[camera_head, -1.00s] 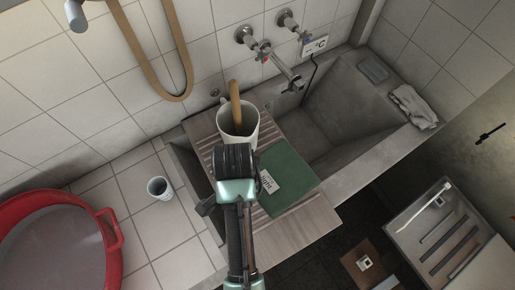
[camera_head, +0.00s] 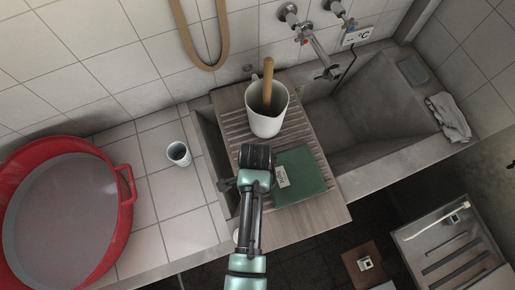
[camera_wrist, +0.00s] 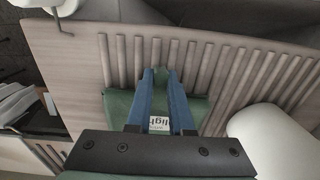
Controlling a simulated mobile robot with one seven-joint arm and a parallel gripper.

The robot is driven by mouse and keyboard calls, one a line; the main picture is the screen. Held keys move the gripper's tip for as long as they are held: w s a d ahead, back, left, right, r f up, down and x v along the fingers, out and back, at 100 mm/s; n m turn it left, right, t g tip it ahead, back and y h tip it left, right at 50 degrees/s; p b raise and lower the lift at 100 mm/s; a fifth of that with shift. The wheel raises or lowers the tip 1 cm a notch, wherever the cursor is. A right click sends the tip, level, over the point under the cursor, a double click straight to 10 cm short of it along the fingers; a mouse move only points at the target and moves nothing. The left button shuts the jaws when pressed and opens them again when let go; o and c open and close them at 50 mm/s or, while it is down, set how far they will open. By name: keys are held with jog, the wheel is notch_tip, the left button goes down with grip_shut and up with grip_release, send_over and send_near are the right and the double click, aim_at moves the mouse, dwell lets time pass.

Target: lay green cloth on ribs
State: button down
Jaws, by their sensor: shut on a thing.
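The green cloth (camera_head: 304,176) is a flat folded piece with a white label at its left edge. It is over the ribbed wooden board (camera_head: 235,101) across the washtub. In the wrist view my gripper (camera_wrist: 160,74) is shut on the green cloth (camera_wrist: 117,104), which shows on both sides of the blue fingers. Part of the label shows between them. The ribs (camera_wrist: 225,75) run beyond and beside the cloth. I cannot tell whether all of the cloth touches the board. In the head view my wrist hides the fingers.
A white jug (camera_head: 267,122) with a wooden handle in it stands on the board, close behind the cloth. A small white cup (camera_head: 179,154) and a red basin (camera_head: 128,186) are to the left. The grey basin (camera_head: 375,115) is open at the right, with taps above.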

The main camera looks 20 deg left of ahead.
jog(key=shift+f, duration=0.1)
jog(key=c, duration=0.8)
grip_release()
notch_tip(320, 180, up, 12)
jog(key=shift+a+r, duration=0.1)
jog(key=shift+r, duration=0.05)
